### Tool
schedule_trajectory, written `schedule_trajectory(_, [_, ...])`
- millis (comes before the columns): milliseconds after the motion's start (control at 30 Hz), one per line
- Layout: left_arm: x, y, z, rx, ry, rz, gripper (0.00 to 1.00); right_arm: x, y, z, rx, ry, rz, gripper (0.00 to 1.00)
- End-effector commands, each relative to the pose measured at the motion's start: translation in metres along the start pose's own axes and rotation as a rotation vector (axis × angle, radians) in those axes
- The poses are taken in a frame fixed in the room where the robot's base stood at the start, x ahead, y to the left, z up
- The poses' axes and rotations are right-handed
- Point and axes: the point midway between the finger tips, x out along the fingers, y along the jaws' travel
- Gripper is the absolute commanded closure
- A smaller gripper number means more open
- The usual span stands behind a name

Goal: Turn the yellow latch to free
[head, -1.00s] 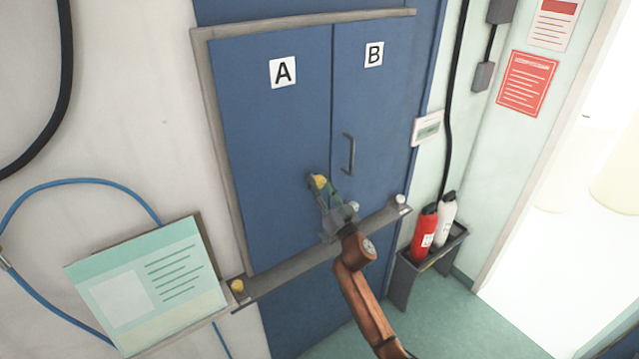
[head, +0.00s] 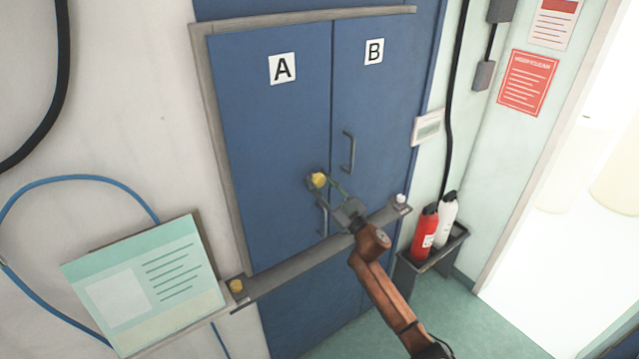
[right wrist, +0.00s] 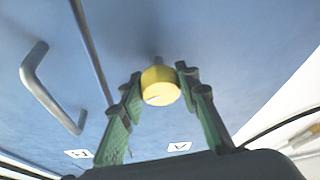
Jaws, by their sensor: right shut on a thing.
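The yellow latch (head: 318,180) is a round knob on blue door A (head: 265,130), close to the seam with door B (head: 375,105). My right gripper (head: 322,183) reaches it from the lower right and is shut on it. In the right wrist view the yellow latch (right wrist: 160,86) sits between the green fingers of my right gripper (right wrist: 160,78), one on each side. The latch's exact turn angle is hard to tell. My left gripper is not in view.
A door handle (head: 323,216) is just below the latch, and another (head: 349,152) is on door B. A grey rail (head: 285,273) crosses below, with a yellow knob (head: 236,286) and a white knob (head: 400,199). A red extinguisher (head: 424,232) stands at right.

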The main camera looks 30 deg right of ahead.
Motion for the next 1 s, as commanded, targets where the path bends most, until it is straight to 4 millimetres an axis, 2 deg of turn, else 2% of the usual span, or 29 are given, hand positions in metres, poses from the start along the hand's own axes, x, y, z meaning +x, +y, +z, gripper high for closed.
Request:
schedule_trajectory(600, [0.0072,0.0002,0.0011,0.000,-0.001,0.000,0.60,-0.0003,0.0023,0.0002,-0.547,-0.003,-0.226,0.94])
schedule_trajectory(1000, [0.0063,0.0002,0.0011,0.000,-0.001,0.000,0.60,0.0001,0.0026,-0.0007,-0.834,-0.002,-0.345,0.94])
